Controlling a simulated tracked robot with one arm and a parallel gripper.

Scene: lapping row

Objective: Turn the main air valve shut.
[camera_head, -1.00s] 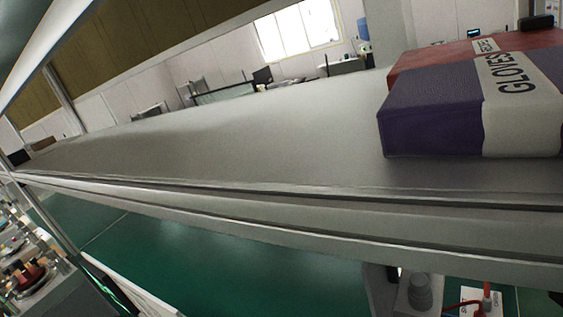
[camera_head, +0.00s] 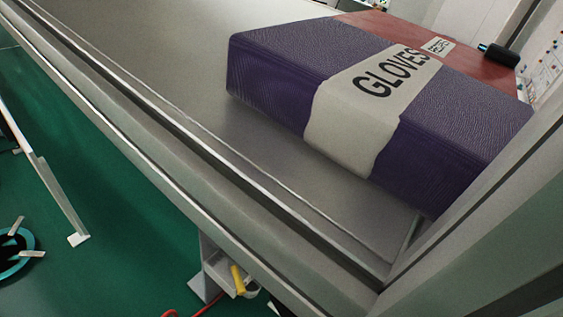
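I cannot make out the main air valve for certain. A small yellow handle-like part (camera_head: 238,280) shows low in the view, below the shelf edge. It is beside a grey bracket (camera_head: 212,270), and a red hose or cable (camera_head: 212,304) runs near it. It is too small and partly cut off to tell whether it is a valve or how it is turned. My gripper is not in view.
A grey shelf (camera_head: 190,50) with a raised metal edge crosses the view. A purple box labelled GLOVES (camera_head: 290,75) lies on it, with a red box (camera_head: 410,38) behind. A metal post (camera_head: 480,225) stands at right. Green surface (camera_head: 110,240) lies below.

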